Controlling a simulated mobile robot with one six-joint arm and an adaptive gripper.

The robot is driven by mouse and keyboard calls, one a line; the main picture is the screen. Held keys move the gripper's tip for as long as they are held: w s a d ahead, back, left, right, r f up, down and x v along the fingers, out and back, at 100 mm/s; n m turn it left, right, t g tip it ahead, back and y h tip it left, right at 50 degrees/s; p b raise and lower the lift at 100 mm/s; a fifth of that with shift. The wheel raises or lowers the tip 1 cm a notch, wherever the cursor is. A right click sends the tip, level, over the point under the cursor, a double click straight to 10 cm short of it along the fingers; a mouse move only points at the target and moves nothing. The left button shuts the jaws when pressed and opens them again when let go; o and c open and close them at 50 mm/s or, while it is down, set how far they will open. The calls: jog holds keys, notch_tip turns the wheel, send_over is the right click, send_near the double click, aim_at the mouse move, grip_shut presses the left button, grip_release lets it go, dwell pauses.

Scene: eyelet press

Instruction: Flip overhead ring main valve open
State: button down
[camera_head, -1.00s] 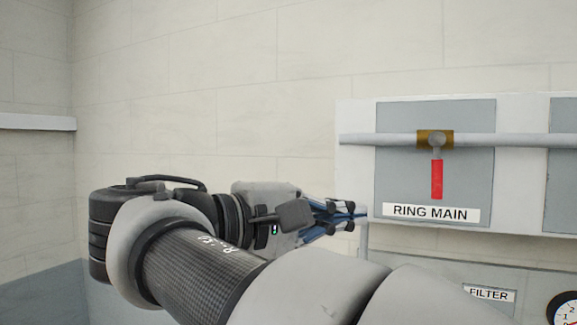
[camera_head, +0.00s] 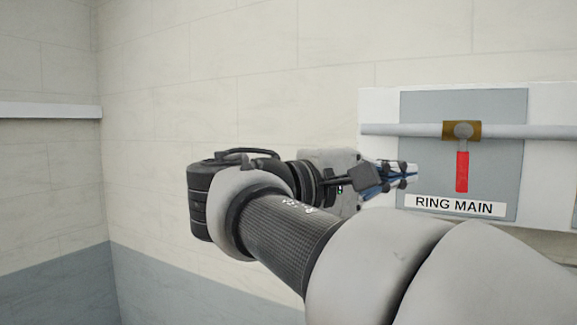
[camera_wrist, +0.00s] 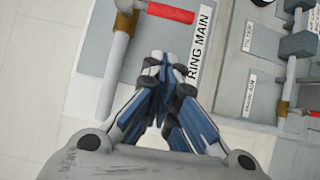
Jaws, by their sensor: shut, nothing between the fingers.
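The ring main valve has a brass body (camera_head: 447,131) on a horizontal grey pipe (camera_head: 400,130). Its red lever (camera_head: 462,171) hangs straight down, across the pipe, above the RING MAIN label (camera_head: 455,206). My gripper (camera_head: 414,174) is shut and empty, left of the lever and apart from it in the head view. In the wrist view the red lever (camera_wrist: 171,12) is at the top, beyond my closed fingertips (camera_wrist: 162,58). The RING MAIN label (camera_wrist: 200,42) lies just right of the fingertips.
The valve sits on a grey backing plate (camera_head: 420,105) on a white wall panel (camera_head: 378,105). In the wrist view another red-handled valve (camera_wrist: 283,108) and smaller labels (camera_wrist: 249,83) are at the right. A white ledge (camera_head: 50,111) runs along the left wall.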

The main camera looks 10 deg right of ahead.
aim_at(463, 160)
jog(key=d, duration=0.5)
jog(key=shift+s+d+r, duration=0.1)
jog(key=shift+s+d, duration=0.15)
jog(key=shift+s, duration=0.1)
jog(key=shift+s+d+f+n+t+h+b, duration=0.3)
jog(key=shift+d+f+n+t+h+b, duration=0.1)
jog(key=shift+n+b, duration=0.4)
